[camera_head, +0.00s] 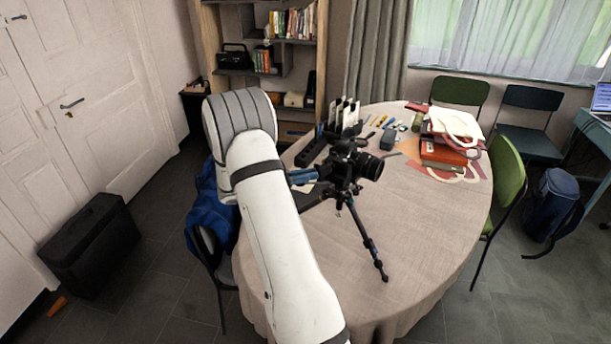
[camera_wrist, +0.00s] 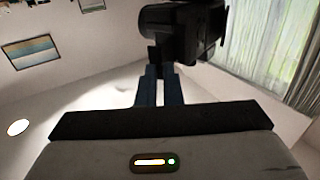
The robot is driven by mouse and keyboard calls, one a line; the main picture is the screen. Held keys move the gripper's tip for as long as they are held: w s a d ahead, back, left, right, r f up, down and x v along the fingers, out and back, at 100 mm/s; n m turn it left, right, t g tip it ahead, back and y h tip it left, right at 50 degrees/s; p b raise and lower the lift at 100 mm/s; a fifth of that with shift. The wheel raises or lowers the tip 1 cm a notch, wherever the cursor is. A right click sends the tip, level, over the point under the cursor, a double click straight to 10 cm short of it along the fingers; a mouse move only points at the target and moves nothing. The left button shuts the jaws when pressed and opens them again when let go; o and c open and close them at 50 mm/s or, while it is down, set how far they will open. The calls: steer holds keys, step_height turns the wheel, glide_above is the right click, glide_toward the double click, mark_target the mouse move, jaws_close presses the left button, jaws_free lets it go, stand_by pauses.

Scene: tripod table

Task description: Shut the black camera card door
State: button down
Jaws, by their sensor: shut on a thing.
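The black camera (camera_head: 368,166) stands on a black tripod (camera_head: 362,225) on the round table, its lens toward the right. It also shows in the wrist view (camera_wrist: 180,32), at the top. My gripper (camera_head: 312,177) is at the camera's left side. In the wrist view my gripper's two blue fingers (camera_wrist: 158,76) are close together, at a small dark flap (camera_wrist: 153,55) beside the camera body. The flap looks like the card door and sits between the fingertips. Its angle to the body is hard to tell, and in the head view the door cannot be made out.
The round table (camera_head: 430,240) has a clear front right. Red books and a white bag (camera_head: 455,130) lie at its right back. A black rack with white cards (camera_head: 343,112) and small items stand behind the camera. One tripod leg extends toward the front.

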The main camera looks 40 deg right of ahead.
steer(key=shift+s+t, duration=0.1)
steer(key=shift+t, duration=0.2)
steer(key=s+d+n+t+y+b, duration=0.4)
steer(key=n+t+y+b, duration=0.3)
steer(key=n+t, duration=0.3)
steer(key=s+d+n+t+y+b, duration=0.4)
steer(key=n+t+y+b, duration=0.3)
steer(key=n+t, duration=0.4)
steer(key=shift+d+t+y+b, duration=0.4)
steer(key=shift+t+b, duration=0.4)
steer(key=shift+t, duration=0.9)
steer(key=shift+s+n, duration=0.1)
steer(key=shift+n, duration=0.2)
